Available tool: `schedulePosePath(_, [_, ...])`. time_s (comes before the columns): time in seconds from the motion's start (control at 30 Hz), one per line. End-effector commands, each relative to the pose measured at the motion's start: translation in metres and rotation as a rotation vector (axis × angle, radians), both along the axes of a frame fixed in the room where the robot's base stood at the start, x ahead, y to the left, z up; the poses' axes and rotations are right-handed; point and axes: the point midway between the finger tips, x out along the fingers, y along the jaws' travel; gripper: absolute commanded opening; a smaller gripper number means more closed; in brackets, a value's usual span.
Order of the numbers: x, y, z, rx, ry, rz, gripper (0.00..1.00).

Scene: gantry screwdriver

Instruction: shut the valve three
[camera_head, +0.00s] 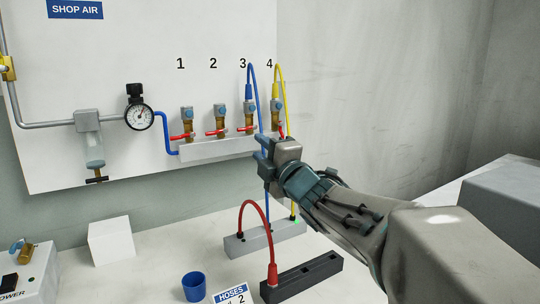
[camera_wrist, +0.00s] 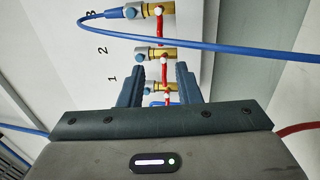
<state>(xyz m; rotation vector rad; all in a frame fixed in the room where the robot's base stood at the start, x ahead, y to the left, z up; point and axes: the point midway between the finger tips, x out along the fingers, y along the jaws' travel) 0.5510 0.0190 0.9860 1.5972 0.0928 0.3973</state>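Valve three (camera_head: 250,112) is a brass valve under the number 3 on the white wall panel, with a blue hose plugged into its top. Its red handle (camera_head: 245,129) lies crosswise to the body, pointing left. My gripper (camera_head: 262,154) is in front of the panel, below and right of valve three. In the wrist view my gripper (camera_wrist: 157,76) is open, with valve one (camera_wrist: 155,88) seen between its fingers. It holds nothing visible.
Valves one (camera_head: 187,118), two (camera_head: 220,117) and four (camera_head: 277,112) stand in the same row on a grey manifold (camera_head: 205,150). A blue hose (camera_wrist: 220,46) crosses the wrist view. A grey hose block (camera_head: 262,238) and black block (camera_head: 305,277) are on the table below.

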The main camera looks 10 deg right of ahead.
Motion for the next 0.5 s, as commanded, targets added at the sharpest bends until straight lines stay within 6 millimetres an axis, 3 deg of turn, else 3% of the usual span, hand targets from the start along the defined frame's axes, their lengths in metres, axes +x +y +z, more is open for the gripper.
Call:
schedulePosePath(0.2, [-0.03, -0.01, -0.005, 0.0, 0.0, -0.001, 0.31])
schedulePosePath(0.5, [-0.039, -0.012, -0.008, 0.001, 0.0, 0.001, 0.31])
